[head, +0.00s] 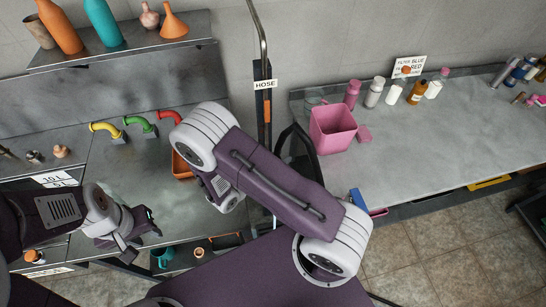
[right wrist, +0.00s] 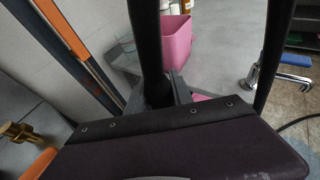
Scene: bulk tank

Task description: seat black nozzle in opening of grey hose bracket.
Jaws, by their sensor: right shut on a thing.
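The black nozzle (right wrist: 148,45) shows in the right wrist view as a thick dark tube running down into the jaws of my right gripper (right wrist: 165,95), which is shut on it. In the head view my right gripper is hidden behind my own arm. A black hose (head: 309,152) loops out beside that arm. The upright hose post (head: 266,115) carries a HOSE label (head: 265,84); I cannot clearly make out the grey bracket or its opening. The post, with an orange stripe (right wrist: 65,28), stands left of the nozzle in the wrist view, apart from it. My left gripper (head: 143,234) is open and empty at the left.
A pink bin (head: 333,130) and several bottles stand on the right counter (head: 430,135). A shelf (head: 125,43) holds bottles above.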

